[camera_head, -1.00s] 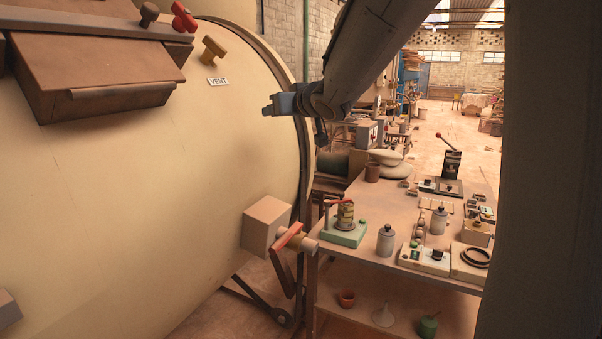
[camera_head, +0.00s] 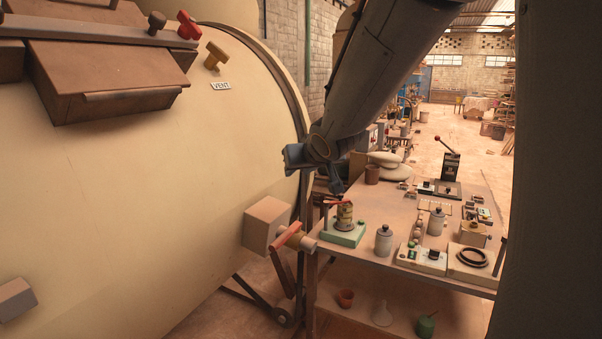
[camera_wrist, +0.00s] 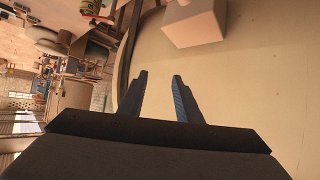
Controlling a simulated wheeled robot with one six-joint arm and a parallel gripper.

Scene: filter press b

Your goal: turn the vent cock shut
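The vent cock (camera_head: 214,54) is a brass-coloured T-shaped handle on the cream drum face, just above the white VENT label (camera_head: 221,86). My gripper (camera_head: 337,187) is well below and to the right of it in the head view, beside the drum's right rim, touching nothing that I can see. In the wrist view my gripper (camera_wrist: 160,78) shows two blue-grey fingers apart with nothing between them. The vent cock is not in the wrist view.
A box with a red-levered valve (camera_head: 290,236) sticks out from the drum's lower right; the box (camera_wrist: 194,23) also shows in the wrist view. A red knob (camera_head: 188,25) is close to the vent cock. A cluttered bench (camera_head: 340,252) stands at the right.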

